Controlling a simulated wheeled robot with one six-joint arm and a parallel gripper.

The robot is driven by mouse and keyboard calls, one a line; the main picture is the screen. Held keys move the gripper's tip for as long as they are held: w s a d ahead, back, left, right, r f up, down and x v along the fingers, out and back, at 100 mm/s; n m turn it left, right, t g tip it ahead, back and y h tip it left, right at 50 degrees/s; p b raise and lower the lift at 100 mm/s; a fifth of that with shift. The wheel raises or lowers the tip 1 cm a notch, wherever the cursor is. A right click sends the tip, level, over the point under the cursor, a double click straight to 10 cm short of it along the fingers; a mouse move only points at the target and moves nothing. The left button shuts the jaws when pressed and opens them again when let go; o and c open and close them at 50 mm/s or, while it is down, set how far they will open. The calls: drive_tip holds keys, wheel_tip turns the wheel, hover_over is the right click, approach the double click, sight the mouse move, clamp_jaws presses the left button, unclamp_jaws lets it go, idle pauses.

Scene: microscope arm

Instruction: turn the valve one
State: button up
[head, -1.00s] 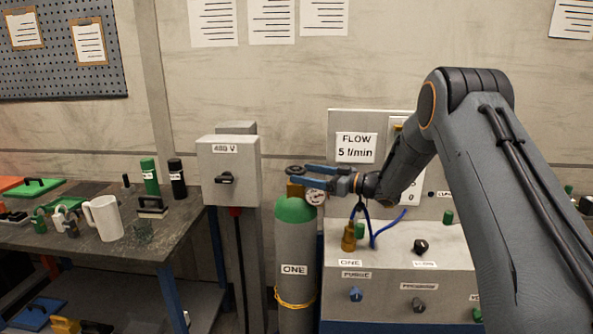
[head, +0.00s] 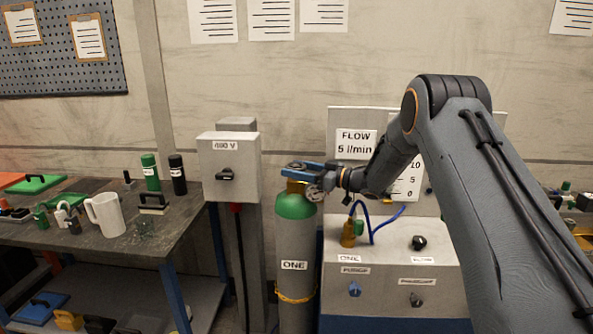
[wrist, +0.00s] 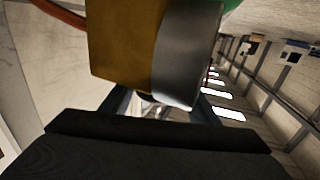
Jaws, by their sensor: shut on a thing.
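The gas cylinder labelled ONE (head: 296,240) stands upright, with a green shoulder and a brass valve block (head: 296,187) on top. My gripper (head: 298,170), with blue fingers, reaches in from the right and is shut at the top of this valve. The dark handwheel is mostly hidden by the fingers in the head view. A round gauge (head: 314,193) sits just below the fingers. In the wrist view, the brass block (wrist: 122,45) and a grey metal cylindrical part (wrist: 185,55) are close ahead, above the dark gripper body. The grip point itself is hidden there.
A grey 480 V switch box (head: 229,165) stands left of the cylinder. A control panel (head: 390,285) with knobs and a blue hose (head: 382,222) is to the right. A workbench (head: 165,232) with a white mug (head: 106,214) is at the left.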

drive_tip(key=shift+w+f+n+g+b, duration=0.15)
drive_tip(key=shift+n+g+b, duration=0.2)
drive_tip(key=shift+b, duration=0.4)
drive_tip(key=shift+n+g+y+b, duration=0.25)
drive_tip(key=shift+g+y+b, duration=0.1)
drive_tip(key=shift+b, duration=0.2)
drive_tip(key=n+g+b, duration=0.3)
drive_tip(key=g+b, duration=0.2)
drive_tip(key=b, duration=0.2)
drive_tip(key=shift+y+b, duration=0.3)
drive_tip(key=shift+y, duration=0.05)
drive_tip(key=shift+g+b, duration=0.3)
drive_tip(key=shift+b, duration=0.2)
drive_tip(key=shift+n+g+b, duration=0.6)
drive_tip(key=shift+b, duration=0.5)
drive_tip(key=shift+r, duration=0.3)
drive_tip(key=o, duration=1.1)
drive_tip(key=shift+f, duration=0.1)
